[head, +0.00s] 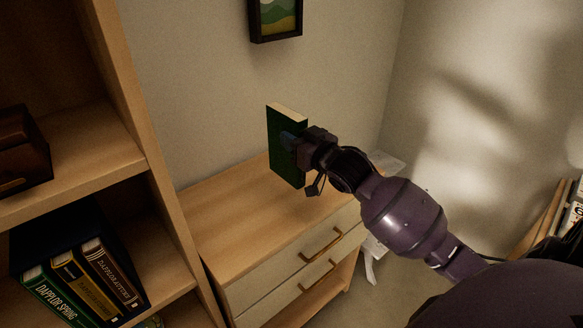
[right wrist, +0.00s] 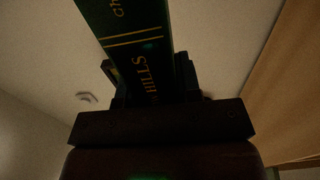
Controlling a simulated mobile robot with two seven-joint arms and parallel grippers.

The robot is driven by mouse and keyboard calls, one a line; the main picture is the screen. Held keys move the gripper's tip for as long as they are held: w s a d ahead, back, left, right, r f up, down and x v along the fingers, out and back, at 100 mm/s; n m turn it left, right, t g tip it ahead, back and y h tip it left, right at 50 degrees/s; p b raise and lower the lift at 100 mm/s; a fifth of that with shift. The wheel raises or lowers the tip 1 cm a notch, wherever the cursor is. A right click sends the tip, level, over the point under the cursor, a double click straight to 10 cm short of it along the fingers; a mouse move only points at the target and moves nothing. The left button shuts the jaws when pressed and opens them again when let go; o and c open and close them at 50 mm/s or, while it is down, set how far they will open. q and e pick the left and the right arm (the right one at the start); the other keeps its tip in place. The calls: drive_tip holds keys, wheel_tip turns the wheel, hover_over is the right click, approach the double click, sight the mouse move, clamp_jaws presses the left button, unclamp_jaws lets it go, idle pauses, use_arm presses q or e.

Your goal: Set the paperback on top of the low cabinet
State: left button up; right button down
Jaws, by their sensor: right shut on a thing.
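The paperback (head: 283,150) is a dark green book with pale page edges, held upright in the head view. My right gripper (head: 300,147) is shut on it, and the book appears to be above the low cabinet's top. In the right wrist view the book's green spine (right wrist: 137,45) with gold lettering stands between the fingers (right wrist: 148,80). The low cabinet (head: 225,218) is light wood with pale drawers and brass handles. From this angle I cannot tell the gap between the book's lower edge and the cabinet top. My left gripper is not in view.
A wooden bookshelf (head: 148,130) stands at the left, close to the cabinet, with several books (head: 80,280) and a dark box (head: 22,150) on its shelves. A framed picture (head: 275,18) hangs on the wall behind. The visible cabinet top is bare.

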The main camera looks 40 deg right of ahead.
drive_tip(key=shift+f+b, duration=0.85)
drive_tip(key=shift+f, duration=3.05)
drive_tip(key=c, duration=0.8)
unclamp_jaws()
drive_tip(key=shift+f, duration=0.15)
drive_tip(key=shift+s, duration=0.1)
drive_tip(key=s+p, duration=0.2)
drive_tip(key=s, duration=1)
drive_tip(key=s+a+f+g, duration=0.3)
drive_tip(key=s+a+f, duration=0.2)
drive_tip(key=s+f, duration=0.3)
drive_tip(key=s+a+f+g+h, duration=0.1)
drive_tip(key=s+a+f+g, duration=0.3)
drive_tip(key=s+f, duration=0.4)
wheel_tip(320, 180, down, 6)
drive_tip(key=shift+s+a+r, duration=0.1)
drive_tip(key=shift+s+a, duration=0.3)
drive_tip(key=shift+a, duration=0.3)
